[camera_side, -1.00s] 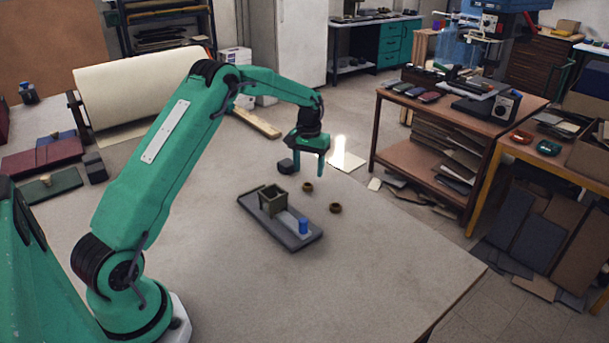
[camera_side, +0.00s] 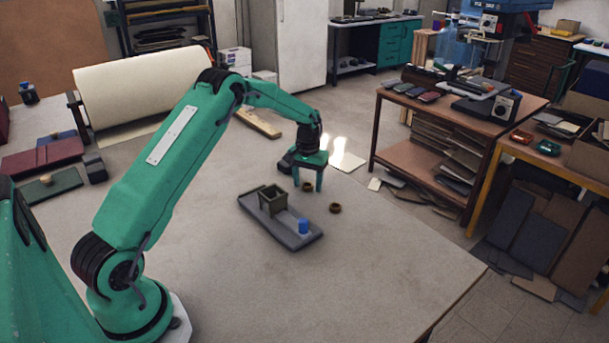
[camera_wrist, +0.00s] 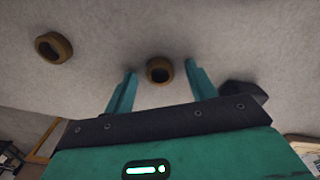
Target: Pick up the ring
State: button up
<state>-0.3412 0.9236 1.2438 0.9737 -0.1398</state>
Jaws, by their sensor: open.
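Two small brown rings lie on the grey table. One ring (camera_side: 308,187) is at my gripper, and it shows in the wrist view (camera_wrist: 160,70) between the fingertips, slightly beyond them. The other ring (camera_side: 335,208) lies nearer the camera, and it is at the upper left in the wrist view (camera_wrist: 54,47). My gripper (camera_side: 308,187) is open and points down, with one finger on each side of the first ring; it also shows in the wrist view (camera_wrist: 160,76). I cannot tell whether the fingers touch the ring.
A grey tray (camera_side: 267,235) beside the gripper bears a dark square box (camera_side: 273,201) and a blue cylinder (camera_side: 303,226). A dark block (camera_wrist: 243,92) lies close to the right finger in the wrist view. The table's front right is clear.

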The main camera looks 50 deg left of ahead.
aim_at(308, 184)
jog(key=c, duration=1.1)
jog(key=shift+o, duration=0.2)
jog(key=shift+r, duration=0.1)
jog(key=shift+r, duration=0.8)
notch_tip(308, 184, up, 2)
jog(key=shift+r, duration=0.2)
jog(key=s+d+r, duration=0.2)
jog(key=d+r, duration=0.4)
jog(key=d, duration=0.5)
jog(key=shift+s+d+r, duration=0.15)
jog(key=shift+d+r, duration=0.1)
jog(key=shift+r, duration=0.15)
